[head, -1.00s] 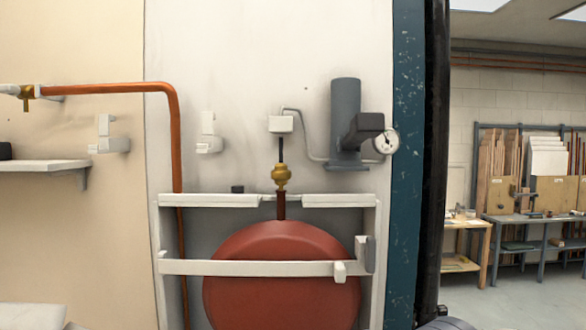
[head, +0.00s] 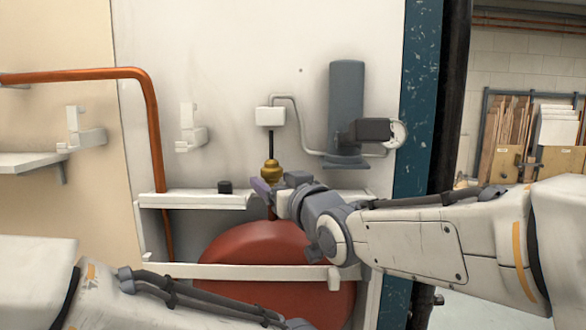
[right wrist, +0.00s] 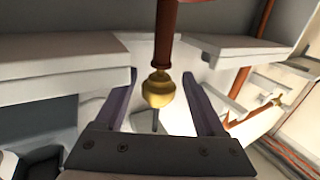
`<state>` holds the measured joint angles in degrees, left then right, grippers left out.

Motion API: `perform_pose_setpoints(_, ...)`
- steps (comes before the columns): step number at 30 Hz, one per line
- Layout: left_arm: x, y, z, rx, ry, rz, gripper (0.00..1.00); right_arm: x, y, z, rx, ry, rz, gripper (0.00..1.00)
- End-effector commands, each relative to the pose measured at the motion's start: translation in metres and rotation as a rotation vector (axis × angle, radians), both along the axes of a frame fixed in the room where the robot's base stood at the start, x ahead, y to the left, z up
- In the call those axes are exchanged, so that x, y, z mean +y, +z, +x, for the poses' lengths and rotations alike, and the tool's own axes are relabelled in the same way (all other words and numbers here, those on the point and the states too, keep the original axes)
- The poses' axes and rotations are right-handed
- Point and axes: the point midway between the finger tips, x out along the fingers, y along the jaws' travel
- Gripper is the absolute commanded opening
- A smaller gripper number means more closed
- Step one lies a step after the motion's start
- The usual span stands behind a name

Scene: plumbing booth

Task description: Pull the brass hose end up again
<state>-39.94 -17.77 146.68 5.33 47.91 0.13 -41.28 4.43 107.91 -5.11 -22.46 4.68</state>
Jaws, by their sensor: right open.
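The brass hose end (head: 271,171) hangs upright below the small white box, with the dark red hose (head: 271,212) running down from it toward the red drum. My right gripper (head: 268,188) is at the hose end, just in front of the shelf gap. In the right wrist view the brass fitting (right wrist: 158,88) lies between the two open purple-grey fingers (right wrist: 160,95), with a visible gap on each side. The hose (right wrist: 165,35) continues from it toward the top of that picture. My left arm shows at the lower left of the head view; its gripper is out of frame.
The white box (head: 270,117) is on the wall above the hose end. The red drum (head: 250,255) sits behind a white bar (head: 215,271). A white shelf (head: 195,200) flanks the hose. A grey cylinder (head: 346,105) and a copper pipe (head: 151,120) are on either side.

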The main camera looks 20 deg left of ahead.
Motion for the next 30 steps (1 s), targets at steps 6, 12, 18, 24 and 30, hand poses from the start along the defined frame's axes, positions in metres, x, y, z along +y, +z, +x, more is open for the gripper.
perform_pose_setpoints(6,-0.0001,0.0095,0.0001,0.0,-0.002,0.0,0.0,0.01,0.0002,0.012,0.001,-0.002,0.001,0.72)
perform_pose_setpoints(12,0.0,0.0089,0.0,0.0,-0.002,0.0,0.0,0.0096,-0.0006,0.013,0.001,-0.003,0.001,0.72)
perform_pose_setpoints(18,0.0,0.0089,0.0,0.0,-0.002,0.0,0.0,0.0095,-0.0006,0.0129,0.001,-0.003,0.001,0.22)
perform_pose_setpoints(24,0.0,0.009,0.0,0.0,-0.002,0.0,0.0,0.0095,-0.0001,0.0127,0.0,-0.003,0.001,0.0)
perform_pose_setpoints(30,0.0,0.009,0.0,0.0,-0.002,0.0,0.0,0.0094,0.0004,0.0127,-0.001,-0.003,0.002,0.0)
